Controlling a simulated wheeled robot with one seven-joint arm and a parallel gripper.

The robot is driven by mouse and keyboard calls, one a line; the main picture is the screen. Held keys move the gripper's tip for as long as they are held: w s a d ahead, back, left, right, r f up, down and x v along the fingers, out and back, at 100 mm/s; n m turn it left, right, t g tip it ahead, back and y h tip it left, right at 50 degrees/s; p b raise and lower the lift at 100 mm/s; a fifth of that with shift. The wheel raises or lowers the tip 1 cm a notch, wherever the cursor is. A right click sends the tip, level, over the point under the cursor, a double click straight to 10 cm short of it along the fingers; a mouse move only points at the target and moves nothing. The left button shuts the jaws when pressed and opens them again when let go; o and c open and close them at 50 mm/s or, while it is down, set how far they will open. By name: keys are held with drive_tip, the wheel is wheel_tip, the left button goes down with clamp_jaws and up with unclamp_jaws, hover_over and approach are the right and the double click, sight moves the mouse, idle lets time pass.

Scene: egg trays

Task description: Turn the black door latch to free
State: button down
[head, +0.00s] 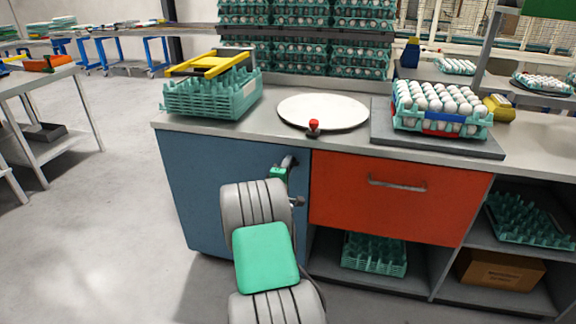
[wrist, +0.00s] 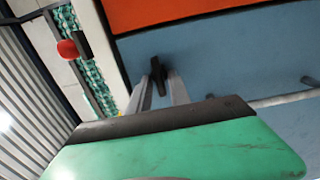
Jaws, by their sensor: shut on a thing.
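The black door latch (wrist: 155,66) is a small dark bar on the blue door (wrist: 220,58), close to the orange-red drawer front in the wrist view. My gripper (wrist: 158,82) has its two grey fingers on either side of the latch, shut on it. In the head view my gripper (head: 291,161) is at the upper right corner of the blue door (head: 215,185), just under the counter edge. The latch cannot be made out there behind the gripper. A pale bar handle (wrist: 285,98) shows on the door in the wrist view.
A red knob (head: 314,125) on a dark base stands at the counter's front edge. The orange-red drawer (head: 385,205) is right of my gripper. A round white plate (head: 322,110), teal trays (head: 210,98) and a tray of eggs (head: 440,122) are on the counter.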

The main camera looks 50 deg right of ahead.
idle(0.3)
drive_tip(key=c, duration=1.5)
unclamp_jaws()
drive_tip(key=v, duration=0.7)
drive_tip(key=shift+s+a, duration=0.2)
drive_tip(key=shift+a, duration=0.2)
drive_tip(key=shift+p, duration=0.3)
